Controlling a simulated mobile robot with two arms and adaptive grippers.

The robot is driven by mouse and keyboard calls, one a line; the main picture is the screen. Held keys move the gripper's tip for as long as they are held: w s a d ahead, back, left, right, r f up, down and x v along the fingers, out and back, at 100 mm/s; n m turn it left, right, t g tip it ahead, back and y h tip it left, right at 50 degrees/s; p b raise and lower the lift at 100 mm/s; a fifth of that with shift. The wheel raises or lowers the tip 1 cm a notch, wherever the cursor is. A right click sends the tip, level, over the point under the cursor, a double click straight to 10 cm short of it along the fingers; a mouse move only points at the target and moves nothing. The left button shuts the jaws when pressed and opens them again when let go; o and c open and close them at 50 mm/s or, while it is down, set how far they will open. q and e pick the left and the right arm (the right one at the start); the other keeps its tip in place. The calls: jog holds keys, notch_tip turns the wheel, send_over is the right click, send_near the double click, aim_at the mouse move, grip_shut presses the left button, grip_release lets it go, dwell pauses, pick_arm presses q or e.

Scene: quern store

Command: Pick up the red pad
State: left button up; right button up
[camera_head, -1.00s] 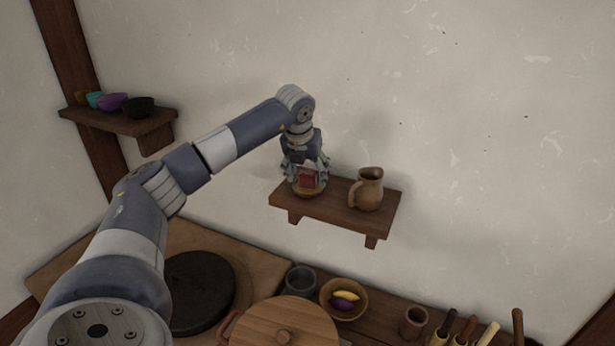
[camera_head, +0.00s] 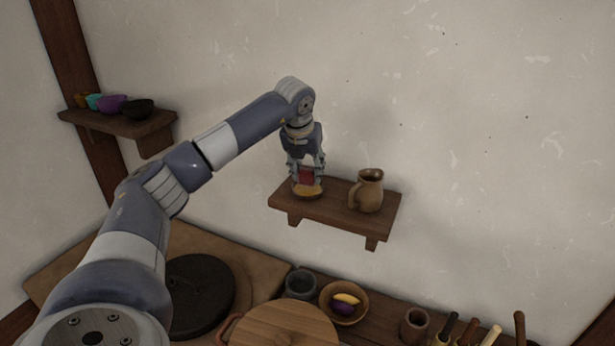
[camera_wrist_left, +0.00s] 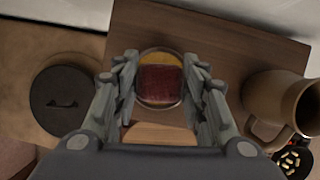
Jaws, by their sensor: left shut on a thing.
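The red pad (camera_head: 306,175) is between the fingers of my left gripper (camera_head: 307,180), which is shut on it. The pad is just above a shallow dish with a yellow-orange inside (camera_head: 309,191) on the small wall shelf (camera_head: 330,211). In the left wrist view the red pad (camera_wrist_left: 160,84) shows between the two fingers, with the dish's yellow rim (camera_wrist_left: 160,58) behind it. Whether the pad still touches the dish is hard to tell. My right gripper is in neither view.
A brown jug (camera_head: 368,192) stands on the shelf just right of the gripper. Below are a wooden lid (camera_head: 280,325), a grey cup (camera_head: 300,282), a bowl with yellow and purple things (camera_head: 326,302) and a dark round disc (camera_head: 200,290). A left shelf (camera_head: 118,120) holds several small bowls.

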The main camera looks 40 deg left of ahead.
pick_arm(q)
jog(key=shift+b+v, duration=0.6)
jog(key=shift+v, duration=0.3)
jog(key=s+d+r+b, duration=0.1)
jog(key=s+d+b, duration=0.4)
jog(key=s+d, duration=0.5)
jog(key=shift+s+d+r, duration=0.35)
jog(key=shift+s+d, duration=0.05)
jog(key=shift+s, duration=0.1)
